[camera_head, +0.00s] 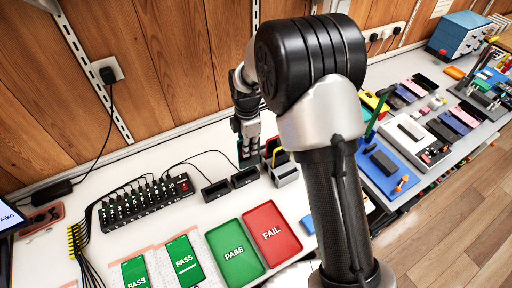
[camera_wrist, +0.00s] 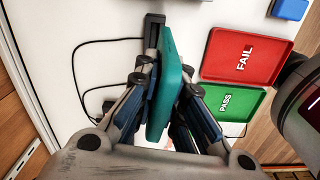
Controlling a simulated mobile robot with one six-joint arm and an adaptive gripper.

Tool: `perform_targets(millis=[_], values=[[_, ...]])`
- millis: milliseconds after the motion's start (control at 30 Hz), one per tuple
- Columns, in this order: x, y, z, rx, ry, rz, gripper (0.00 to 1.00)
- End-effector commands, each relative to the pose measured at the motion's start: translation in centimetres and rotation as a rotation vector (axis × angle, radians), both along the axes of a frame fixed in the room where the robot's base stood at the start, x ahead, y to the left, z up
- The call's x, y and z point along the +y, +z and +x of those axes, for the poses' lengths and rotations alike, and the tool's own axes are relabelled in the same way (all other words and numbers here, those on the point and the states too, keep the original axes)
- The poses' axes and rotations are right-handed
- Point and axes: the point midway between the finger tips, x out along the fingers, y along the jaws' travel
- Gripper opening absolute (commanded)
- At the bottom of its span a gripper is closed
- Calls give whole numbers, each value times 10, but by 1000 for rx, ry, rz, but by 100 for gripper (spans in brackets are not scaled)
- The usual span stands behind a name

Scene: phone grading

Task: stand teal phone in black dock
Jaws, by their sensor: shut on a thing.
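The teal phone (camera_wrist: 172,85) is between the fingers of my gripper (camera_wrist: 170,98) in the wrist view, seen nearly edge-on. My gripper is shut on it. A black dock (camera_wrist: 153,28) with a cable shows just past the phone's upper end in that view; I cannot tell whether they touch. In the head view my gripper (camera_head: 247,152) is above the back of the bench, behind two black docks, a right one (camera_head: 245,177) and a left one (camera_head: 215,190). The phone is mostly hidden there by my fingers and arm.
A grey holder (camera_head: 285,174) stands right of the docks, partly behind my arm. A green PASS tray (camera_head: 237,268) and a red FAIL tray (camera_head: 272,233) lie in front. A black charging hub (camera_head: 146,205) with cables is at left. Thin cables run behind the docks.

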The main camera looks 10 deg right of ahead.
Motion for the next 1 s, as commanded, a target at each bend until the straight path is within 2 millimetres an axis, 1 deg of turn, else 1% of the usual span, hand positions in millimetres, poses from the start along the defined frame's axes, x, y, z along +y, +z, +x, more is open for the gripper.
perform_targets(millis=[33,200,367,700,833,1000], values=[[3,-5,3,-1,41,0,0],[7,-11,7,0,120,0,0],[8,-19,7,0,127,0,0],[8,-48,6,1,125,0,0],[8,-53,7,0,125,0,0],[8,-52,7,0,125,0,0]])
